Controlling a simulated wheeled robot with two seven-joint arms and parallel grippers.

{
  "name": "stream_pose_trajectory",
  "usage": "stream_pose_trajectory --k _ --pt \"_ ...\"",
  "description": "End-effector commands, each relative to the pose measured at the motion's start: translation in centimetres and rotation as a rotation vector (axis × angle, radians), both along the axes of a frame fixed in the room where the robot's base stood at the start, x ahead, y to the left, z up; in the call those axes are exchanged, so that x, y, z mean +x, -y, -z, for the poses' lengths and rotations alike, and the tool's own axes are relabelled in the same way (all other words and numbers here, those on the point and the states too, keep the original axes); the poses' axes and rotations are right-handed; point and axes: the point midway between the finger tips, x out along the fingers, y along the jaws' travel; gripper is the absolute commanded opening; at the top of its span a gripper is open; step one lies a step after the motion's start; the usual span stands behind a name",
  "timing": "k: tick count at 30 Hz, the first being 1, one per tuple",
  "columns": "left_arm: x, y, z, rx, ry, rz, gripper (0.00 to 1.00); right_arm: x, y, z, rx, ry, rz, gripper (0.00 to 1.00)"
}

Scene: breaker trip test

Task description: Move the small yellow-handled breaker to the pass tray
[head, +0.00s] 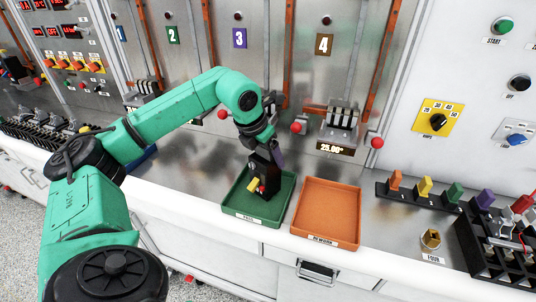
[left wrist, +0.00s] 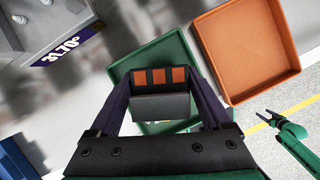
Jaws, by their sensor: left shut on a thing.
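My left gripper (head: 264,178) reaches down over the green pass tray (head: 231,207) and is shut on the small breaker, whose yellow handle (head: 253,184) shows in the head view. In the left wrist view, the breaker (left wrist: 161,106) is a dark block with orange squares on one side and a grey face, held between the two fingers of my left gripper (left wrist: 164,105). The green tray (left wrist: 172,57) lies behind it there. I cannot tell whether the breaker touches the tray floor. My right gripper (left wrist: 264,118) is small in the left wrist view; its jaw state is unclear.
An orange rework tray (head: 328,210) stands just right of the green tray. A test panel with clamps and red knobs (head: 296,127) rises behind. Coloured handles stand in a black rack (head: 420,196) at right, near a brass knob (head: 431,239). A blue tray (left wrist: 14,160) lies left.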

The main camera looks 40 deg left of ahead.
Motion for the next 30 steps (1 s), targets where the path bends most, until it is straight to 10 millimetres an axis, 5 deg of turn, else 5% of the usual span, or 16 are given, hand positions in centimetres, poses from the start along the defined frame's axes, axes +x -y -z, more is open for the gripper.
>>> stream_pose_trajectory --k 1,2,3,14,24,30 --pt "0.0 0.0 0.3 0.000 0.002 0.000 0.00 0.0 0.0 0.3 0.000 0.000 0.000 0.71" --pt "0.0 0.0 0.3 0.000 -0.001 0.000 0.90 0.0 0.0 0.2 0.000 -0.001 0.000 0.71" --pt "0.0 0.0 0.2 0.000 -0.001 0.000 1.00 0.0 0.0 0.2 0.000 -0.001 0.000 0.71" --pt "-0.2 0.0 -0.9 0.000 0.003 0.000 1.00 -0.3 0.0 0.1 -0.001 -0.004 0.000 0.71" --pt "-3.6 -0.2 -9.2 -0.001 0.004 0.001 1.00 -0.3 0.0 0.6 0.000 -0.006 -0.001 0.71" --pt "-4.6 -0.2 -11.3 0.000 0.000 0.000 1.00 -0.4 0.0 0.4 -0.001 -0.007 -0.001 0.71"
